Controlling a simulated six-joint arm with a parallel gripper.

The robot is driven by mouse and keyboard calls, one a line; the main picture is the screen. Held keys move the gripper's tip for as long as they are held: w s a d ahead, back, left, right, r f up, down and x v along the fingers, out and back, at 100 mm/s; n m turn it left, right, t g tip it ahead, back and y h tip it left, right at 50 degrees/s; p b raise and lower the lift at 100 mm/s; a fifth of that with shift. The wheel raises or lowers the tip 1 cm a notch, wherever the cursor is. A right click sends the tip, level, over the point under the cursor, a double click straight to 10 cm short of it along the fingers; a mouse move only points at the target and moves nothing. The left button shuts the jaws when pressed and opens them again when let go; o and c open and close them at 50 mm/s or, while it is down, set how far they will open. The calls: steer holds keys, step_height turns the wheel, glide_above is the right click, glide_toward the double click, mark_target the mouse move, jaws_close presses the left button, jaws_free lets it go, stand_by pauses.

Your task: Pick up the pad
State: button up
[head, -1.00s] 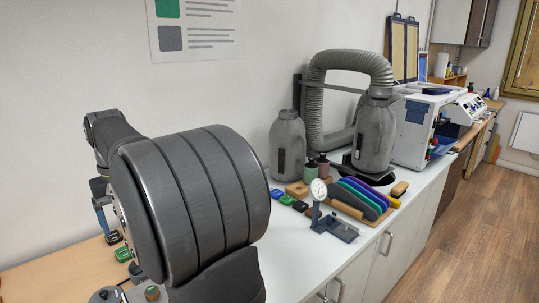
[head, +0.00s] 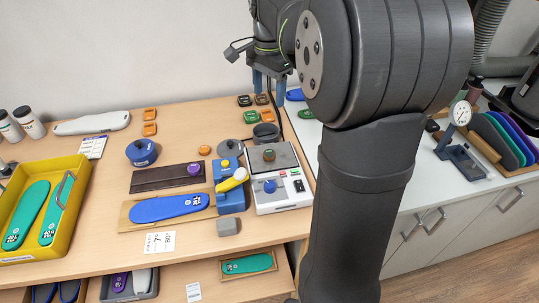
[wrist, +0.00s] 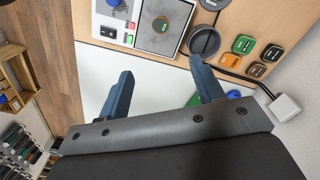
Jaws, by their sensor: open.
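I cannot tell which thing the task means by the pad. Small square pads lie on the wooden bench in the head view: a black one (head: 244,100), a brown one (head: 262,99), a green one (head: 251,117) and an orange one (head: 267,115). In the wrist view such pads sit at the upper right, among them an orange one (wrist: 273,52) and a green one (wrist: 267,87). My gripper (head: 269,86) is above the back of the bench near them. In the wrist view my gripper (wrist: 163,82) has two blue fingers wide apart, with nothing between them.
A control box (head: 283,200), a blue insole (head: 170,208) on a board and a yellow tray (head: 75,210) with green insoles stand on the bench. Two orange squares (head: 150,113) lie farther left. My arm hides the middle right.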

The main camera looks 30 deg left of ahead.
steer(key=f+m, duration=0.2)
steer(key=m, duration=1.2)
glide_above(269, 153)
steer(key=f, duration=1.3)
steer(key=shift+s+d+f, duration=0.2)
steer(key=shift+d+f, duration=0.05)
steer(key=shift+d, duration=0.05)
steer(key=shift+w+a+f, duration=0.1)
steer(key=shift+f, duration=1.2)
steer(key=shift+w+a+f, duration=0.1)
steer(key=shift+f, duration=1.2)
steer(key=c, duration=1.1)
